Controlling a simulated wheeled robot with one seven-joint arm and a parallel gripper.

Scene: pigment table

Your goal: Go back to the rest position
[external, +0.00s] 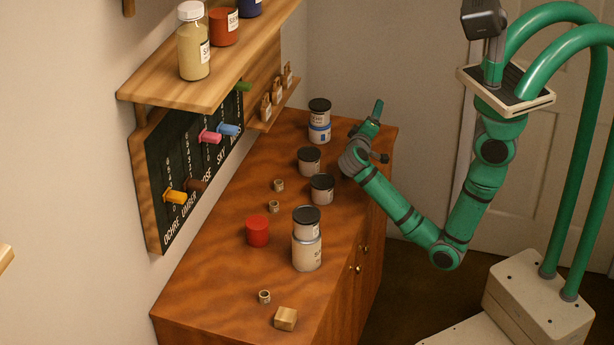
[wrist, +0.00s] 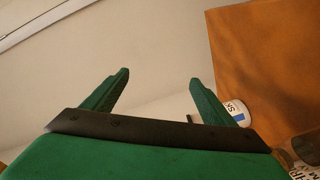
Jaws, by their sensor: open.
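My gripper (external: 375,112) is at the end of the green arm, raised above the far right edge of the wooden cabinet top (external: 180,290). Its fingers point up in the external view. In the wrist view my gripper (wrist: 158,85) shows two green fingers spread apart with nothing between them. Beyond the fingers is pale wall. Just left of the gripper in the external view stands a stack of a black-lidded jar (external: 319,106) on a blue-banded jar (external: 320,133). A white and blue labelled jar (wrist: 237,111) shows beside the right finger in the wrist view.
Black-lidded jars (external: 309,162) and (external: 322,189) stand mid-table. A stacked pair (external: 307,250), a red cylinder (external: 257,231), small rings (external: 264,296) and a wooden block (external: 286,318) are nearer. A shelf (external: 150,90) and slider board (external: 165,225) are on the left wall.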

